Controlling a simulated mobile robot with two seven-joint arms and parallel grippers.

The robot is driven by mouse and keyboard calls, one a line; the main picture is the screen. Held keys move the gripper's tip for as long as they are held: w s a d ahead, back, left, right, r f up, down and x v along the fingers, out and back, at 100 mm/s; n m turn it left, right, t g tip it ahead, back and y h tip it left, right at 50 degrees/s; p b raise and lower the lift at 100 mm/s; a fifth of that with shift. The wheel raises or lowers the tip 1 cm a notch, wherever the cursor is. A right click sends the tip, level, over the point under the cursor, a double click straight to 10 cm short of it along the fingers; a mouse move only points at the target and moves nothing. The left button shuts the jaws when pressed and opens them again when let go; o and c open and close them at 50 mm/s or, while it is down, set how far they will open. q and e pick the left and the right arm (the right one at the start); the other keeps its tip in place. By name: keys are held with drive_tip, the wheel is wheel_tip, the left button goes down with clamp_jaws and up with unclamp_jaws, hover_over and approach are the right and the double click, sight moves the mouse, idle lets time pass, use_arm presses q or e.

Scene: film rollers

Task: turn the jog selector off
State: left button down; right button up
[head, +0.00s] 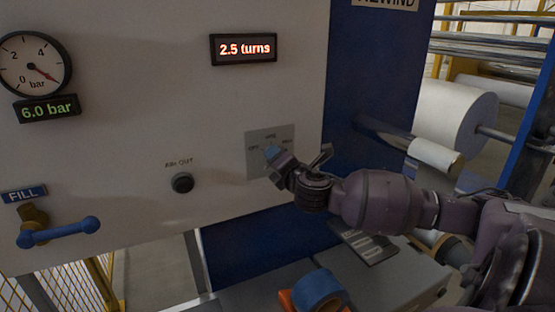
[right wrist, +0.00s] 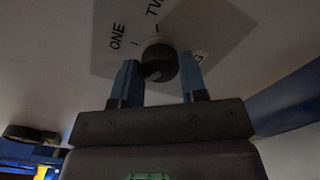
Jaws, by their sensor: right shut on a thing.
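The jog selector is a small dark round knob (right wrist: 160,63) on a grey label plate (head: 256,167) on the pale machine panel. The right wrist view shows the word ONE and part of another word on the plate beside the knob. My right gripper (head: 279,156) reaches the plate from the right, with its blue fingertips (right wrist: 159,78) on either side of the knob, shut on it. In the head view the gripper hides most of the knob. I cannot tell which mark the knob points to. My left gripper is not in view.
A black knob (head: 182,183) sits left of the plate. A blue FILL lever (head: 60,231), a gauge (head: 33,63) and a lit "2.5 turns" display (head: 244,49) are on the panel. A blue roll (head: 320,290) lies below. White film rollers (head: 455,115) stand at right.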

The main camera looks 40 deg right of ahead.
drive_tip(key=o, duration=0.9)
drive_tip(key=b+v, duration=0.1)
drive_tip(key=v, duration=1)
drive_tip(key=shift+b, duration=0.35)
drive_tip(key=shift+w, duration=0.1)
